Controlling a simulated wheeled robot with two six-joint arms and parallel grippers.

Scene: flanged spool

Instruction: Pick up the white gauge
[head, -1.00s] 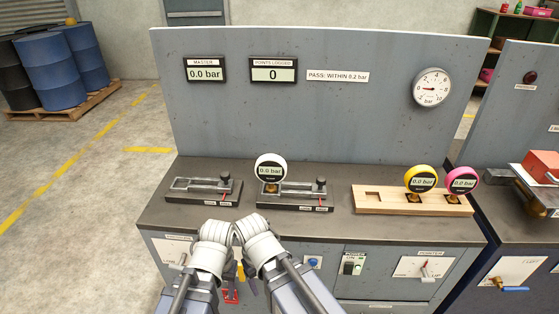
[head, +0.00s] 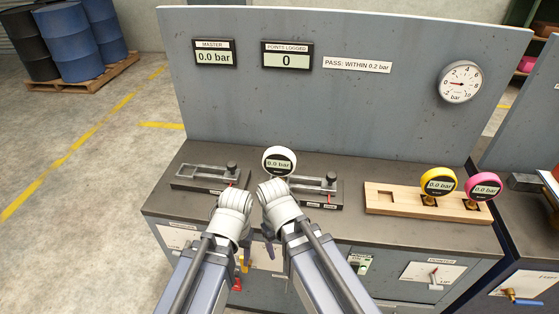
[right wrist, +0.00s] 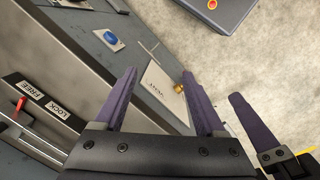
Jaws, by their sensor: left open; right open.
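The white gauge (head: 279,161) stands upright at the left end of the right-hand black fixture (head: 322,194) on the bench, its display reading 0.0 bar. My right forearm and wrist partly cover that fixture and the gauge's lower part. My left gripper (head: 246,243) points down in front of the bench, mostly hidden behind its wrist. My right gripper (head: 269,248) is close beside it, also in front of the bench and below the gauge. In the right wrist view my right gripper (right wrist: 160,73) is open with nothing between its purple fingers. A finger of my left gripper shows at its right.
A second fixture (head: 209,178) stands empty on the left. A wooden rack (head: 390,200) on the right holds a yellow gauge (head: 438,181) and a pink gauge (head: 483,186); its left slot is empty. A grey panel rises behind the bench (head: 350,175).

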